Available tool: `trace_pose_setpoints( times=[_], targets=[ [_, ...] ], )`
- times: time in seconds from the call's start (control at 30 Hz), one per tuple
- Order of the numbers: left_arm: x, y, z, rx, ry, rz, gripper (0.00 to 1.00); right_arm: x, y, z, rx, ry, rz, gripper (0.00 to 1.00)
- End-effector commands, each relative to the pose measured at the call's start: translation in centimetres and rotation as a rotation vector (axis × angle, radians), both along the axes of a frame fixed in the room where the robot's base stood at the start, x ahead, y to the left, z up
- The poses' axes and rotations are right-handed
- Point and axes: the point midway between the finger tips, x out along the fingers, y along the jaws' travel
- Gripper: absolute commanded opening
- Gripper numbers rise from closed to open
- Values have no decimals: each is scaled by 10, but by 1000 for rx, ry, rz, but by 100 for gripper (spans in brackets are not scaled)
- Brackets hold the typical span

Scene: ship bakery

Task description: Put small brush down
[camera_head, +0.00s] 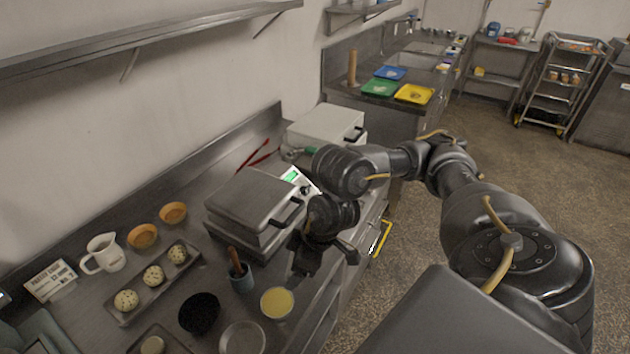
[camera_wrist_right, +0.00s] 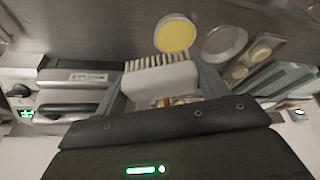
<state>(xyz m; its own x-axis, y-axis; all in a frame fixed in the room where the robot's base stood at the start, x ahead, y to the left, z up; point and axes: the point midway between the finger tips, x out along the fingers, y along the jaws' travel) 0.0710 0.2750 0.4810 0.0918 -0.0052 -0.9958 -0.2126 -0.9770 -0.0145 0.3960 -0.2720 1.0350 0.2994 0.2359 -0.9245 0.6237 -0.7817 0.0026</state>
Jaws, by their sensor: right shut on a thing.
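The small brush (camera_wrist_right: 160,82), a pale block with a row of bristles along its far edge, shows between the fingers of my right gripper (camera_wrist_right: 164,92) in the right wrist view. The right gripper is shut on it. In the head view the right gripper (camera_head: 318,270) hangs above the counter's front edge, right of the blue-grey cup (camera_head: 242,281) and near the round yellow-filled dish (camera_head: 277,303). The brush is hidden or too dark to make out there. My left gripper is not in view.
The closed metal press (camera_head: 252,205) stands behind the gripper. A black bowl (camera_head: 199,313), a metal dish (camera_head: 243,338) and a tray (camera_head: 128,314) with several speckled dough balls lie to the left. The yellow dish shows in the wrist view (camera_wrist_right: 175,33). Clear counter is narrow here.

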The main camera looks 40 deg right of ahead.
Motion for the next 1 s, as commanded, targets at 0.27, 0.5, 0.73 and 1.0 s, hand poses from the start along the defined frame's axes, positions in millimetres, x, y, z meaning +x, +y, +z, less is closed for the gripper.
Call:
trace_pose_setpoints(
  times=[0.27,0.5,0.73,1.0],
  targets=[
    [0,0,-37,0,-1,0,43,29,-59,-38,0,9,-11,47],
    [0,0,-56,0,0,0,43,47,-90,-75,2,7,-5,47],
    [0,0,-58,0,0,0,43,54,-101,-85,-1,1,0,47],
    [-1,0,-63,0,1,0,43,55,-104,-106,4,6,0,47]
  ],
)
